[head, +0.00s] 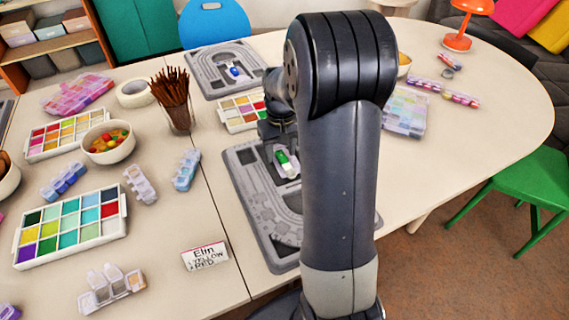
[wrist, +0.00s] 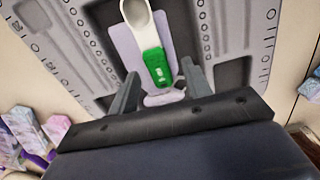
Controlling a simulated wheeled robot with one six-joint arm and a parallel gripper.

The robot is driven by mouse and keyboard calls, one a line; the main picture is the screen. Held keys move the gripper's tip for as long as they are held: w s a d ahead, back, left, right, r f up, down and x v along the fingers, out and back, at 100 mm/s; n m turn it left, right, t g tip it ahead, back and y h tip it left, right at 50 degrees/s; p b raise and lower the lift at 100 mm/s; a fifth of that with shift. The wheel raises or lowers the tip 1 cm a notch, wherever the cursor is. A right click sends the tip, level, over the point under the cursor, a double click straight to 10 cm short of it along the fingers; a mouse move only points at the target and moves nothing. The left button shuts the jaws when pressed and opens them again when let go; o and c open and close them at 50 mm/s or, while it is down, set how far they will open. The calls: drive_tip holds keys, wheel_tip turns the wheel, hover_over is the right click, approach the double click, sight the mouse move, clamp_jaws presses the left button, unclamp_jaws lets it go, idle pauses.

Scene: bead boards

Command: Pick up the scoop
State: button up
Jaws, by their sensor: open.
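The scoop (head: 287,163) has a green handle and a pale bowl. It lies in the middle recess of the near grey bead board (head: 247,183), partly hidden by my arm. In the wrist view the scoop (wrist: 158,66) lies with its handle toward my gripper (wrist: 160,84) and its bowl pointing away. My gripper is open, with one finger on each side of the handle's end. I see no contact, and the height of the fingers above the board is hard to tell.
A second grey board (head: 205,78) behind holds a blue-handled scoop (head: 234,71). A bead tray (head: 240,112) lies between the boards. A cup of brown sticks (head: 178,115) and a name card (head: 205,257) stand to the left. The right table top is mostly clear.

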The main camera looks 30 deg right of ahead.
drive_tip(key=shift+f, duration=0.35)
drive_tip(key=shift+c, duration=0.3)
clamp_jaws()
drive_tip(key=shift+r, duration=0.1)
